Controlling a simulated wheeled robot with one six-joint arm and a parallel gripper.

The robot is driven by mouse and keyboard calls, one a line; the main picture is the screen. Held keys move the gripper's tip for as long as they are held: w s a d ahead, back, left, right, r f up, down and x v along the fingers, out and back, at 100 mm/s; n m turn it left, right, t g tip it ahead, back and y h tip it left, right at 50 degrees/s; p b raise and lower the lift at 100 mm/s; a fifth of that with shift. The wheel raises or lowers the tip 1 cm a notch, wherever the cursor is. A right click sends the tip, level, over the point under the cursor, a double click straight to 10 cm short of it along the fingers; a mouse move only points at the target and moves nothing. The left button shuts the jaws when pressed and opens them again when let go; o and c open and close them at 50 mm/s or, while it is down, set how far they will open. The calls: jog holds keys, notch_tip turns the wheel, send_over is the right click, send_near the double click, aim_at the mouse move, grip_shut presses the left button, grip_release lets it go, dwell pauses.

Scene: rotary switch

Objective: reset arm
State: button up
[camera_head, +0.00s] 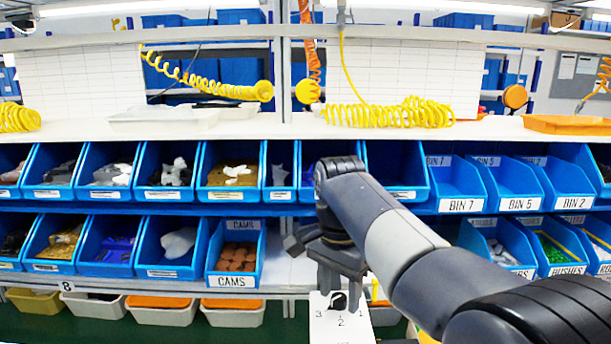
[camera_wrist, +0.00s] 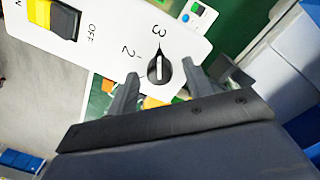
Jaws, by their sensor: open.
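The rotary switch is a round black knob (camera_wrist: 159,68) with a white line, set on a white panel (camera_wrist: 100,45). The line points up toward the printed 3 in the wrist view, with the 2 to its left. In the head view the knob (camera_head: 338,301) shows as a small dark spot near the top of the white panel (camera_head: 342,328), partly behind my fingers. My gripper (camera_wrist: 162,74) is open. In the wrist view its fingertips appear on either side of the knob; contact cannot be told. My gripper (camera_head: 341,290) hangs fingers down at the panel in the head view.
A yellow and black switch (camera_wrist: 54,17) marked OFF sits on the same panel. Behind my arm are rows of blue bins, including the CAMS bin (camera_head: 237,260), on a shelf. Yellow coiled hoses (camera_head: 385,112) lie above. Pale bins (camera_head: 162,310) stand below.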

jog(key=n, duration=1.1)
jog(key=shift+n+t, duration=0.3)
jog(key=shift+n, duration=0.1)
jog(key=shift+n+b, duration=0.4)
jog(key=shift+n, duration=1.2)
jog(key=shift+s, duration=0.1)
